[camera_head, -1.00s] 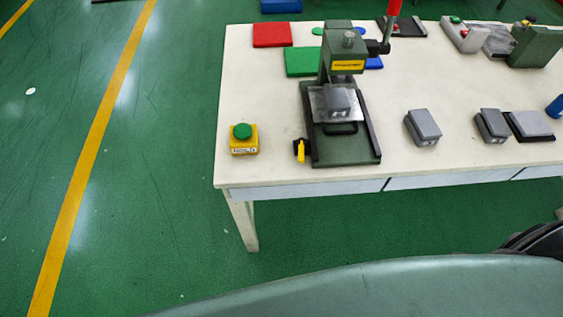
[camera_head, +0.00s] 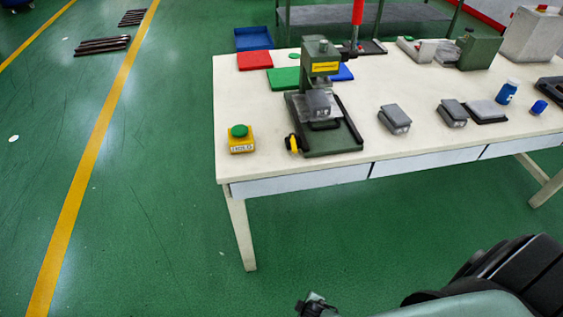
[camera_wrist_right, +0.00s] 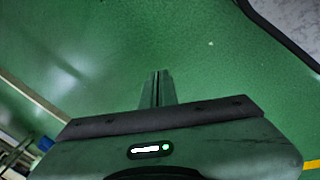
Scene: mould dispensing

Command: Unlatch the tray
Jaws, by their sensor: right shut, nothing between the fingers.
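A green press (camera_head: 321,58) with a yellow label stands on the white table in the head view. A tray (camera_head: 343,140) with dark rails sits at its base, with a grey metal mould (camera_head: 318,103) under the press head and a dark handle in front. A small black and yellow latch (camera_head: 293,143) is at the tray's front left corner. My right gripper (camera_wrist_right: 157,88) shows in the right wrist view, its fingers together and empty above green floor, away from the tray. My left gripper is not in view.
A yellow box with a green button (camera_head: 240,140) stands left of the latch. Grey blocks (camera_head: 395,119) lie to the right, with a blue bottle (camera_head: 507,92) beyond. A red lever (camera_head: 357,12) rises behind the press.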

